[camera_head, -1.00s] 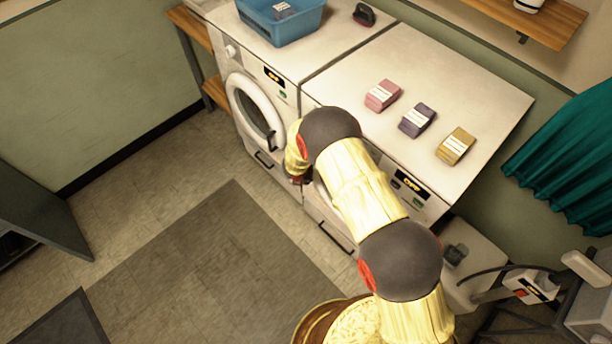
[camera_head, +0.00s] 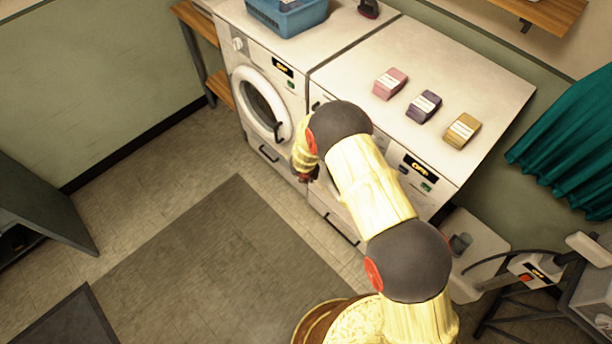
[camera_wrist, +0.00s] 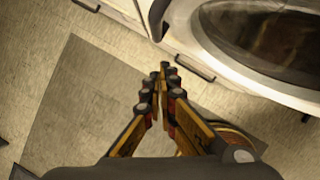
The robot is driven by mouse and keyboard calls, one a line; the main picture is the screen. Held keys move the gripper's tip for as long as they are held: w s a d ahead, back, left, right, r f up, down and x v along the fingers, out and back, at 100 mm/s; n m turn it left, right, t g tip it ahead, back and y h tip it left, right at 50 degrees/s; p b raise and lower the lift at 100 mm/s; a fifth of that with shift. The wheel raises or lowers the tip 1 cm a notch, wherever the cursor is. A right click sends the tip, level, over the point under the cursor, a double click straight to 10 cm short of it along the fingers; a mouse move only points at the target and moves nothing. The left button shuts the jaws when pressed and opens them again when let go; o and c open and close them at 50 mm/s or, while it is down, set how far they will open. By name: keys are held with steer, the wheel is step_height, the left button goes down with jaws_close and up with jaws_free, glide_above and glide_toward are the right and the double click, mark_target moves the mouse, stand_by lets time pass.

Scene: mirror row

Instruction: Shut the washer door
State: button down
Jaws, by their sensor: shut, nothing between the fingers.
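Two white front-loading machines stand side by side. The left machine's round door (camera_head: 263,104) has a white ring, dark glass and a dark handle, and looks flush with its front. The right machine (camera_head: 430,152) shows an "OFF" panel, and my arm hides most of its front. In the wrist view a round door (camera_wrist: 262,40) with dark glass fills the upper right, close to the camera; how far it stands out from its machine I cannot tell. My gripper (camera_wrist: 163,70) is shut and empty, left of that door and apart from it. In the head view it points down before the machines.
A blue basket (camera_head: 290,20) and pink, purple and yellow boxes (camera_head: 423,106) lie on the machine tops. A dark mat (camera_head: 215,255) covers open floor in front. A drawer handle (camera_wrist: 195,68) shows below the door. A teal curtain (camera_head: 565,145) hangs at right.

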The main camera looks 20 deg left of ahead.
steer(key=p+v, duration=0.1)
steer(key=v, duration=0.8)
steer(key=shift+r, duration=0.15)
